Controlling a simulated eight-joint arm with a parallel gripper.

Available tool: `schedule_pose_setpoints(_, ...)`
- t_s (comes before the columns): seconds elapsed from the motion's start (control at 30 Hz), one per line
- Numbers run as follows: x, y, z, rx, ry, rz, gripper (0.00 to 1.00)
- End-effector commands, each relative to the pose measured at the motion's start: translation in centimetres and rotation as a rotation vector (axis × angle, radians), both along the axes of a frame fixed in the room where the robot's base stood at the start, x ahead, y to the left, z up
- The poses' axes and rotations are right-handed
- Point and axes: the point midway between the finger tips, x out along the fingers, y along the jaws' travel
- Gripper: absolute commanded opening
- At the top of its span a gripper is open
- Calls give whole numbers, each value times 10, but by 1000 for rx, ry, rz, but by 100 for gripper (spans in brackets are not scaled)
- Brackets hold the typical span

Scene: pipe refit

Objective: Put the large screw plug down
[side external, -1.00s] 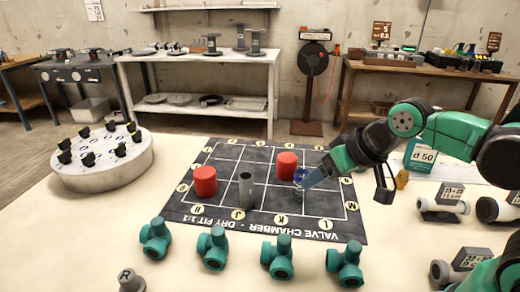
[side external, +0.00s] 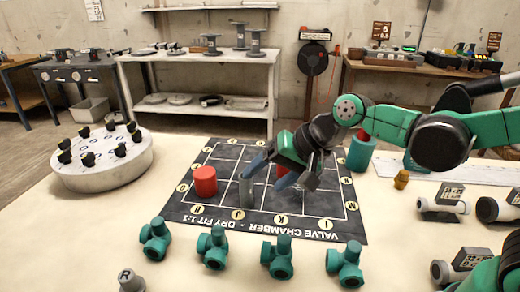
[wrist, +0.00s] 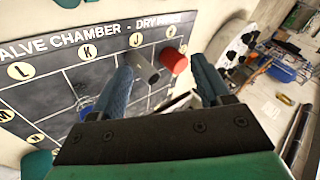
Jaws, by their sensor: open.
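My gripper (side external: 262,181) is open above the dark valve chamber mat (side external: 225,219), its blue fingers apart. In the wrist view, the gripper (wrist: 161,67) shows nothing clearly held. A grey upright pipe (side external: 246,194) stands on the mat, partly behind a finger; it also shows in the wrist view (wrist: 142,67). One red cylinder (side external: 205,181) stands at the mat's left. Another red cylinder (side external: 283,171) is mostly hidden behind my gripper. A small blue piece (wrist: 87,112) lies beside the left finger in the wrist view. I cannot tell which piece is the large screw plug.
Several green valve fittings (side external: 277,258) stand along the mat's front. A round grey turntable (side external: 101,168) with black-and-yellow pieces is at left. A teal cylinder (side external: 360,155) stands behind the mat at right. White pipe parts (side external: 443,207) lie at right.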

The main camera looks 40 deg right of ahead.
Motion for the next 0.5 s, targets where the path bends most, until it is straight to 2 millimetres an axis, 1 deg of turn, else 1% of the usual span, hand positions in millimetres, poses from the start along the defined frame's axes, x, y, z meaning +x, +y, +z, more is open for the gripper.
schedule_pose_setpoints(0.03, 11, 18, -3, 100, 40, -41, 70)
schedule_pose_setpoints(0.1, 24, 42, -9, 252, 114, -112, 70)
schedule_pose_setpoints(0.23, 41, 88, -25, 519, 287, -240, 70)
schedule_pose_setpoints(0.37, 50, 133, -48, 758, 504, -363, 70)
schedule_pose_setpoints(0.4, 50, 146, -56, 824, 578, -401, 70)
schedule_pose_setpoints(0.5, 48, 175, -76, 963, 763, -487, 70)
